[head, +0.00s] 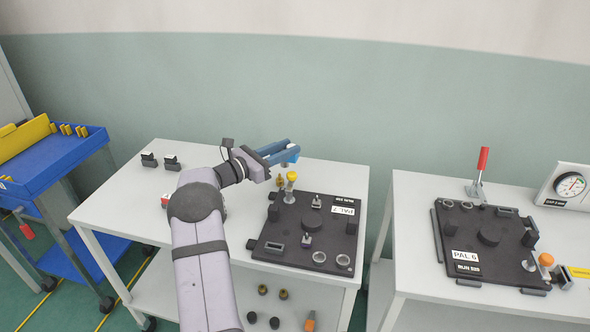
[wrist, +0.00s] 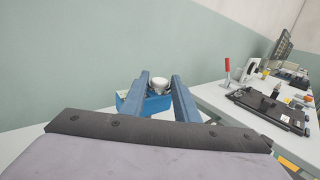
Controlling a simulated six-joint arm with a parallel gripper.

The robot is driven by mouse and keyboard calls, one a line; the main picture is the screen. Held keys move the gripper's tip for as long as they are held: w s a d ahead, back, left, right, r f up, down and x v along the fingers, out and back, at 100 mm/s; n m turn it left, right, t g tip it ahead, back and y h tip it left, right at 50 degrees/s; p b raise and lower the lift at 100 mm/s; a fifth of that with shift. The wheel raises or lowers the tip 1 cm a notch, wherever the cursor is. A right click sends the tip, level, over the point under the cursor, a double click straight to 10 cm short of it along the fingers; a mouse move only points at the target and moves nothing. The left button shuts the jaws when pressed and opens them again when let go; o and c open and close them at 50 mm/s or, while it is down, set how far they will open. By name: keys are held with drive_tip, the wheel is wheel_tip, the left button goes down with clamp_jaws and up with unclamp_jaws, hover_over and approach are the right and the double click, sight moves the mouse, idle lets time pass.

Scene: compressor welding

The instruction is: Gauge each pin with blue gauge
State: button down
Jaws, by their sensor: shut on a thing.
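My gripper (head: 292,149) is at the back of the near table, above its far edge, with long blue fingers. In the wrist view the fingers (wrist: 163,88) are shut on a white round-topped piece (wrist: 160,84). A blue block (wrist: 131,104) shows below it, which looks like the blue gauge; the fingers partly hide it. The dark pallet (head: 271,247) marked PAL 7 lies in front of and right of the gripper. It carries small upright grey parts (head: 306,240), a yellow-topped post (head: 291,178) and rings (head: 343,261). Which of these are pins I cannot tell.
Two small dark blocks (head: 172,162) stand on the table's left. A second table holds the PAL 6 pallet (head: 468,262), a red-handled clamp (head: 482,163) and a dial gauge box (head: 569,188). A blue cart (head: 50,160) stands far left. Brass and dark parts (head: 283,294) sit on the lower shelf.

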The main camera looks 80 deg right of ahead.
drive_tip(key=s+a+r+m+g+y, duration=0.4)
drive_tip(key=s+a+m+g+y, duration=0.1)
drive_tip(key=s+a, duration=0.4)
drive_tip(key=shift+s+r+y, duration=0.3)
drive_tip(key=shift+s+y, duration=0.5)
drive_tip(key=shift+s, duration=0.3)
drive_tip(key=shift+f+b, duration=0.2)
drive_tip(key=shift+b, duration=1.1)
drive_tip(key=b, duration=0.9)
hover_over(317, 203)
drive_tip(key=a, duration=0.2)
drive_tip(key=f, duration=0.5)
drive_tip(key=shift+d+f, duration=0.25)
drive_tip(key=shift+f, duration=0.05)
drive_tip(key=shift+f+b, duration=1.7)
drive_tip(key=shift+b, duration=0.55)
drive_tip(key=c, duration=1.3)
unclamp_jaws()
drive_tip(key=shift+w, duration=0.1)
